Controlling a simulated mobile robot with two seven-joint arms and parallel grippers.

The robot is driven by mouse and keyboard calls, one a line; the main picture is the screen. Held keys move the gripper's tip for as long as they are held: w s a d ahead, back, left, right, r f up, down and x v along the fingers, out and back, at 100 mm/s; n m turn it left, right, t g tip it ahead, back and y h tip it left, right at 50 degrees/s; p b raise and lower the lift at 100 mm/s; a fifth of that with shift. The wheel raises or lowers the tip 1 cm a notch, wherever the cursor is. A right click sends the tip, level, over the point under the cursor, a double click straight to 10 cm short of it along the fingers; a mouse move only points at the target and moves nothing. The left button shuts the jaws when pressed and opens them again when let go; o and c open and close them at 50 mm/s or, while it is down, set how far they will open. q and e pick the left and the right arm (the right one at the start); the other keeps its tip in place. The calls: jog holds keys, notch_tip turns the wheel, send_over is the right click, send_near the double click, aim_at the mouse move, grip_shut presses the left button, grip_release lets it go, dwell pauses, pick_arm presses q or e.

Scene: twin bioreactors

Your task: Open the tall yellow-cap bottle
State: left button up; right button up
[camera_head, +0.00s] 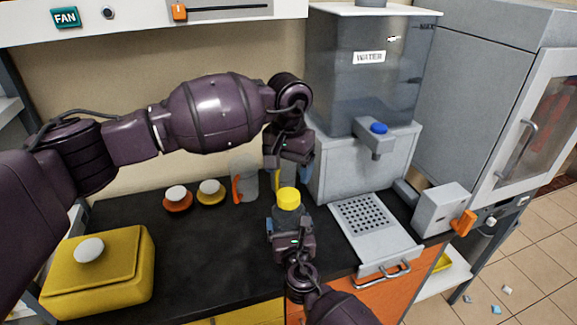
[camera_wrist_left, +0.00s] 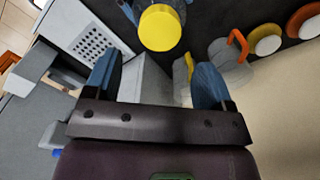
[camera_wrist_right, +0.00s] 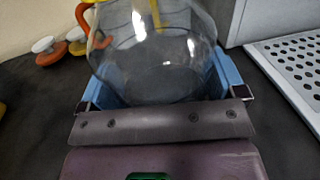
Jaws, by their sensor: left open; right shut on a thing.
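The tall bottle has a yellow cap (camera_head: 288,197) and stands on the dark counter, its body mostly hidden by my right gripper in the head view. In the right wrist view its clear body (camera_wrist_right: 160,75) sits between the blue fingers of my right gripper (camera_head: 288,220), which is shut on it. My left gripper (camera_head: 291,165) is open and empty, behind and above the cap in the head view. In the left wrist view the yellow cap (camera_wrist_left: 161,27) lies beyond the open fingertips, apart from them. The cap is on the bottle.
A water dispenser (camera_head: 365,80) with a perforated tray (camera_head: 367,217) stands to the right. A clear jug with an orange handle (camera_head: 237,189) and orange (camera_head: 177,203) and yellow (camera_head: 211,196) white-knobbed lids are behind left. A yellow box (camera_head: 100,275) sits front left. The counter between is clear.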

aim_at(289, 194)
pick_arm(q)
jog(key=shift+f, duration=3.9)
